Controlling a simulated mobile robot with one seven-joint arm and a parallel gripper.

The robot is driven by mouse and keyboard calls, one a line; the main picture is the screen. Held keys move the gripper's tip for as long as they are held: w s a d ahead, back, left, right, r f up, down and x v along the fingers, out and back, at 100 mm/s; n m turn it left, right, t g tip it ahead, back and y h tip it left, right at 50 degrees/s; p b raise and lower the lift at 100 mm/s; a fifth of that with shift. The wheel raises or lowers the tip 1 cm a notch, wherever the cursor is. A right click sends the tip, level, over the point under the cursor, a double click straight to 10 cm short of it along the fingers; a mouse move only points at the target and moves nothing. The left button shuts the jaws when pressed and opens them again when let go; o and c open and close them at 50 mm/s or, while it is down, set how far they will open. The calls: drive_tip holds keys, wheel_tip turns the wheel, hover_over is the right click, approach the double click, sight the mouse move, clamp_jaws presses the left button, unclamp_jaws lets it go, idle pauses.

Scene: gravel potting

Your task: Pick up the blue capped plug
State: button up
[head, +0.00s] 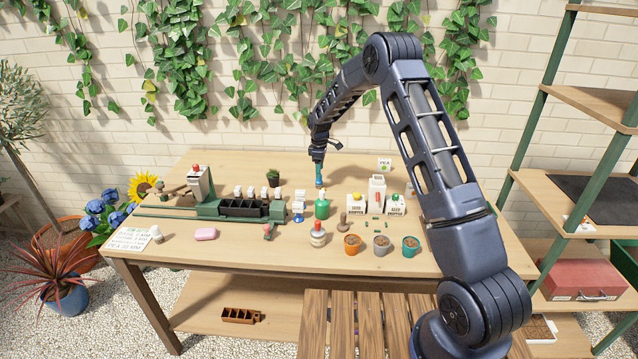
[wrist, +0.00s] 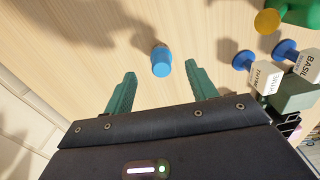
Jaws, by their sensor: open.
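The blue capped plug (wrist: 161,60) stands on the wooden table in the wrist view, its round blue cap towards the camera. It lies between the lines of my two green fingers, a little beyond their tips, and neither finger touches it. My gripper (wrist: 160,77) is open and empty. In the head view my gripper (head: 318,172) points down over the back middle of the table, and the plug's blue (head: 319,185) shows just under the fingertips. The plug's lower part is largely hidden by its cap in the wrist view.
A green rack with dark bins (head: 243,208) is to the left, white dispensers (head: 376,195) to the right. Bare table surrounds the plug.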

sight(319, 180)
drive_tip(key=shift+a+f, duration=0.15)
drive_tip(key=shift+f, duration=3)
drive_tip(key=c, duration=1.1)
drive_tip(key=shift+o, duration=0.2)
drive_tip(key=shift+r, duration=0.15)
